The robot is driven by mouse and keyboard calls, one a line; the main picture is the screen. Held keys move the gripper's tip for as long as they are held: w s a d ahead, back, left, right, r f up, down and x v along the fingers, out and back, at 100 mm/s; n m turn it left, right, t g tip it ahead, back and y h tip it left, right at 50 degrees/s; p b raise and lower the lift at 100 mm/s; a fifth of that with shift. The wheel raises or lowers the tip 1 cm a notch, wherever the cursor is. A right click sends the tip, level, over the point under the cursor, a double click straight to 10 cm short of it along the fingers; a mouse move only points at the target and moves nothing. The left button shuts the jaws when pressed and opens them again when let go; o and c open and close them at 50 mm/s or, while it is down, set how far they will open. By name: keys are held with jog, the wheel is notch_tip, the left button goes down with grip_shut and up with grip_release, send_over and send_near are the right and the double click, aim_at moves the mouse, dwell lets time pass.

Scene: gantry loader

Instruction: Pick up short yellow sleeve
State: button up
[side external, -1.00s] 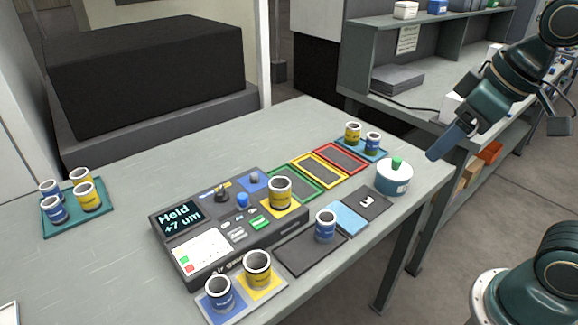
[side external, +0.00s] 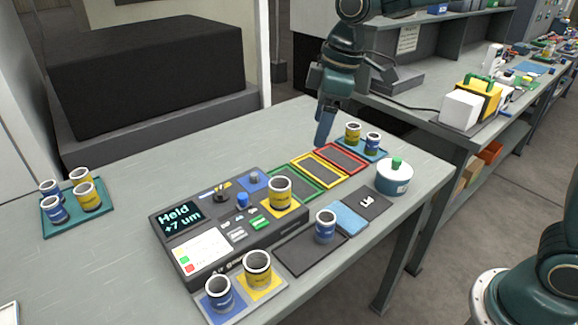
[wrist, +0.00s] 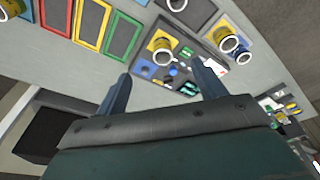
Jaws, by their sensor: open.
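Several yellow sleeves are in the side external view: one on the gauge (side external: 280,195), one on a yellow pad in front (side external: 257,270), one in the back-right tray (side external: 352,133) and two in the left tray (side external: 88,197). I cannot tell surely which is the short one. The gauge's yellow sleeve also shows in the wrist view (wrist: 163,52), beyond my fingertips. My gripper (side external: 325,135) is above the table behind the coloured frames, pointing down. In the wrist view my gripper (wrist: 163,88) is open, with nothing between its fingers.
The gauge box (side external: 165,232) fills the table's middle. Blue sleeves (side external: 325,228) stand on a dark mat, a front pad and both trays. Red, yellow and green frames (side external: 320,170) are empty. A lidded pot (side external: 393,180) is at right. The left-back table is clear.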

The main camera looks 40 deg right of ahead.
aim_at(279, 192)
jog(key=w+a+f+n+g, duration=0.1)
jog(key=w+a+f+n, duration=0.1)
jog(key=w+f, duration=0.3)
jog(key=shift+w+a+n, duration=0.3)
jog(key=shift+w+a, duration=0.05)
jog(key=shift+a, duration=0.5)
jog(key=shift+f, duration=0.2)
jog(key=shift+w+a+f, duration=0.1)
jog(key=shift+a+f, duration=0.1)
jog(key=shift+f, duration=1.2)
jog(key=shift+w+a+f, duration=0.15)
jog(key=shift+f, duration=1.2)
jog(key=shift+w+a+f, duration=0.1)
jog(key=shift+a+f, duration=0.1)
jog(key=shift+f, duration=1.2)
jog(key=shift+w+a+f, duration=0.1)
jog(key=shift+a+f, duration=0.05)
jog(key=shift+f, duration=1.15)
jog(key=shift+a+f, duration=0.15)
jog(key=shift+f, duration=1.15)
